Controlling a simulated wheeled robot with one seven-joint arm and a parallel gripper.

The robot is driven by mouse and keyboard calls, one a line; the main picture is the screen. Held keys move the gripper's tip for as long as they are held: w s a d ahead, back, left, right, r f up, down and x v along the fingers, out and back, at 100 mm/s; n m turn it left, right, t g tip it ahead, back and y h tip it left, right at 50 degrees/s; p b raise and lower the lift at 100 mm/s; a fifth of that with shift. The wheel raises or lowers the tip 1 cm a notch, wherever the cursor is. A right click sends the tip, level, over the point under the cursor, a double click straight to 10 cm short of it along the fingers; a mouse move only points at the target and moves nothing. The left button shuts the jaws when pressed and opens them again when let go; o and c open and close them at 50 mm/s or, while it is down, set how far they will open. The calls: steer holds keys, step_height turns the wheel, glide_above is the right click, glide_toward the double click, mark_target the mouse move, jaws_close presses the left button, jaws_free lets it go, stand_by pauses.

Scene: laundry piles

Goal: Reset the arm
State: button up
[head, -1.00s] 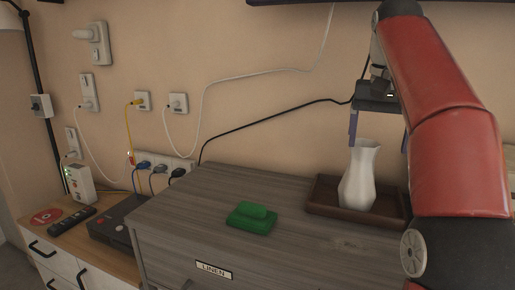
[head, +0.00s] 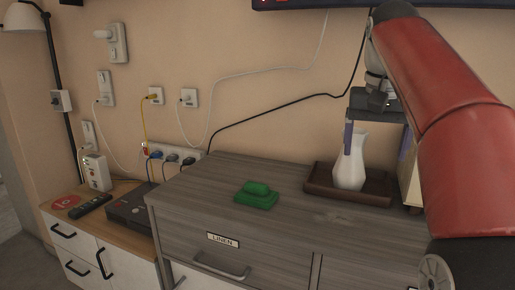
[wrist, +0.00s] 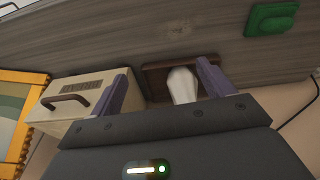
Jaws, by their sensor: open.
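My gripper (head: 376,112) hangs at the right, above the grey wooden dresser (head: 310,222). A white vase (head: 350,162) stands upright in a brown tray (head: 320,192) on the dresser, behind or below the fingers. It also shows between the fingers in the wrist view (wrist: 182,86). I cannot tell the exact gap.
A green block-like object (head: 257,195) lies on the dresser left of the tray. A cream box with a handle (wrist: 85,97) is beside the tray. A lower cabinet (head: 120,218) holds a remote (head: 90,206) and a dark device (head: 132,207). Cables run along the wall.

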steer(key=s+a+f+n+t, duration=0.1)
steer(key=s+a+f+n, duration=0.1)
steer(key=s+f, duration=0.7)
steer(key=s+a+f+n+t, duration=0.1)
steer(key=s+a+f, duration=0.3)
steer(key=s+f, duration=0.6)
step_height(320, 180, down, 7)
steer(key=shift+s+a+f+n+t+y, duration=0.25)
steer(key=shift+a+n+t+y, duration=0.15)
steer(key=shift+t, duration=0.4)
